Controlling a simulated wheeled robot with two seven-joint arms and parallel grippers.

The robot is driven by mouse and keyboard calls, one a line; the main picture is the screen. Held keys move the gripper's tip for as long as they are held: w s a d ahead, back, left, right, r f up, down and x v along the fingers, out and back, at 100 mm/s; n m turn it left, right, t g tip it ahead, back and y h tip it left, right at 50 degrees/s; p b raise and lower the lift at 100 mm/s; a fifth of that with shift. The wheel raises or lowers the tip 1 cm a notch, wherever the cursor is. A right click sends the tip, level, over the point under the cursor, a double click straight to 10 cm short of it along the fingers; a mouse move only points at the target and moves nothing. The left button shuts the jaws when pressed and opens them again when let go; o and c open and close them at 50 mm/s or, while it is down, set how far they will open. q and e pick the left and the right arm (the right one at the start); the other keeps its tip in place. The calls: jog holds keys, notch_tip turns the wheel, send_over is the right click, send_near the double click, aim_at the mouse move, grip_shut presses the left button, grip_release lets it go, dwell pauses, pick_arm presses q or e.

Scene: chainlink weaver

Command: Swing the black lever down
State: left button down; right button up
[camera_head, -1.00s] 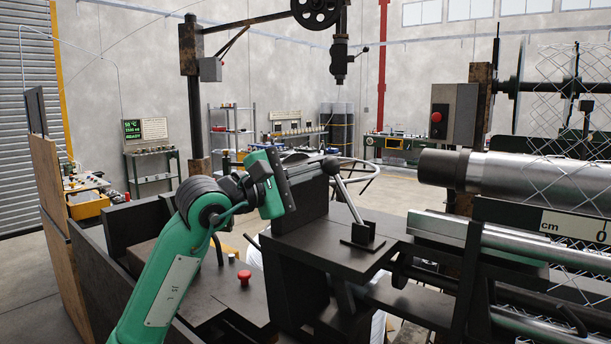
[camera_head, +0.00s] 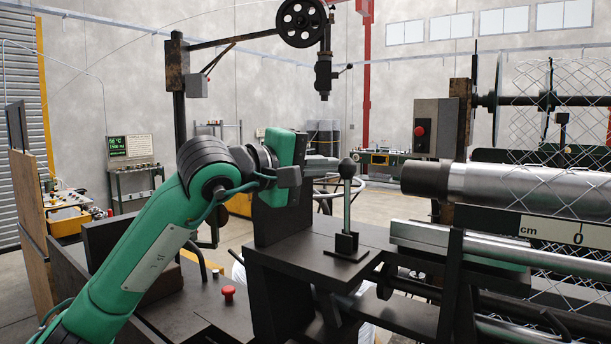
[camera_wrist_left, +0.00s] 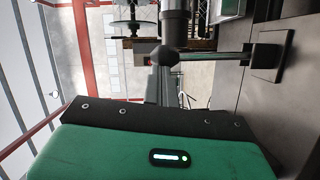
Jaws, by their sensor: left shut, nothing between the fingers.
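The black lever is a grey rod with a black ball knob (camera_head: 347,168), standing close to upright on a small black base (camera_head: 347,244) on the dark machine table. In the left wrist view its knob (camera_wrist_left: 165,56) lies just beyond my fingertips, with the rod running right to its base plate. My left gripper (camera_head: 330,164) is shut and empty, to the left of the knob at about knob height. It is very close to the knob; whether they touch I cannot tell. My right gripper is not in view.
A dark upright block (camera_head: 283,212) stands on the table beneath my left gripper. A metal roller (camera_head: 520,185) with wire mesh lies to the right. A red button (camera_head: 228,293) sits front left. The space just right of the lever's rod is clear.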

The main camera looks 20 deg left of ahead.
pick_arm(q)
jog(key=s+d+f+m+y+b, duration=0.1)
jog(key=s+d+m+y+b, duration=0.1)
jog(key=d+m, duration=0.3)
jog(key=shift+s+d+m+g+b, duration=0.3)
jog(key=shift+d+m+g+b, duration=0.15)
jog(key=shift+d, duration=0.95)
